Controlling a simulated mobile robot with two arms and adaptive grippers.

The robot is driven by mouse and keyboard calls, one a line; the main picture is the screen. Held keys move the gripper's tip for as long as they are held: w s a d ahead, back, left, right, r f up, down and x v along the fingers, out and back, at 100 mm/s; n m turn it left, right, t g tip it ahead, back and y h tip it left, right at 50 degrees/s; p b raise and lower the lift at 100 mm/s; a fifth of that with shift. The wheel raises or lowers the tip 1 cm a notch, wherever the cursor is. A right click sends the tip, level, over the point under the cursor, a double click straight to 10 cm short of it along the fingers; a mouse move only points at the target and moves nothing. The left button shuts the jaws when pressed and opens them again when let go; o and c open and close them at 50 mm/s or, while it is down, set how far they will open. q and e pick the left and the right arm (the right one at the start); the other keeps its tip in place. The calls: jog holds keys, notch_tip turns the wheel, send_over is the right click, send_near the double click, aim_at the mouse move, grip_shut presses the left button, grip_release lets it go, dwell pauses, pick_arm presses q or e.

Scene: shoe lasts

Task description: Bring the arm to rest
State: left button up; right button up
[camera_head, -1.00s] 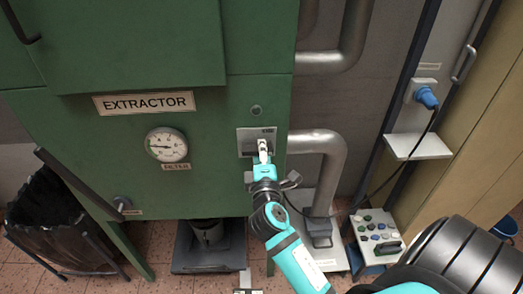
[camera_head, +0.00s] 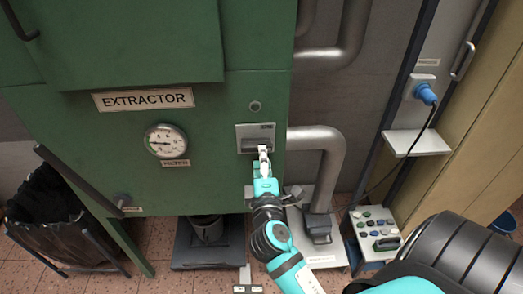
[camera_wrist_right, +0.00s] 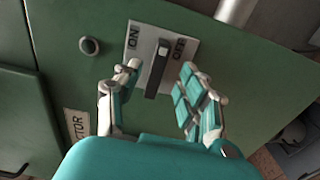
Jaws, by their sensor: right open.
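My right gripper (camera_head: 263,158) is in front of the switch plate (camera_head: 243,138) on the green extractor cabinet (camera_head: 215,100). In the right wrist view the gripper (camera_wrist_right: 158,92) is open, with its two fingers apart. A dark switch lever (camera_wrist_right: 157,70) on the plate, between the "ON" and "OFF" labels, shows in the gap between the fingers, and I see no finger touching it. In the head view the fingers hide part of the plate's lower right. My left gripper is not in view.
A gauge (camera_head: 166,141) and a small round button (camera_head: 255,106) are on the cabinet front. A metal pipe (camera_head: 325,150) runs right of my arm. A waste bin (camera_head: 50,215) stands at left. A blue plug (camera_head: 427,94) with a hanging cable and a button box (camera_head: 377,232) are at right.

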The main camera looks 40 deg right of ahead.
jog(key=v, duration=0.2)
jog(key=shift+s+a, duration=0.1)
jog(key=shift+s, duration=0.15)
jog(key=s+a+f+g+y, duration=0.2)
jog(key=a+f+y, duration=0.1)
jog(key=f, duration=0.9)
jog(key=s+a+f+m+g+y, duration=0.1)
jog(key=a+f+g+y, duration=0.15)
jog(key=f, duration=0.95)
jog(key=s+a+f+g+y, duration=0.2)
jog(key=a+f+y, duration=0.15)
jog(key=f, duration=0.85)
jog(key=s+a+f+m+g, duration=0.1)
jog(key=s+f+m+g, duration=0.2)
jog(key=s+f, duration=1.05)
jog(key=s+d+f+m+g, duration=0.2)
jog(key=s+f, duration=0.2)
jog(key=s, duration=0.5)
jog(key=s+d+f+m+g, duration=0.2)
jog(key=s+f, duration=0.3)
jog(key=s, duration=0.4)
jog(key=shift+s+f+m+g+y, duration=0.15)
jog(key=shift+s+m+g+y, duration=0.15)
jog(key=shift+m, duration=0.3)
jog(key=shift+d, duration=0.1)
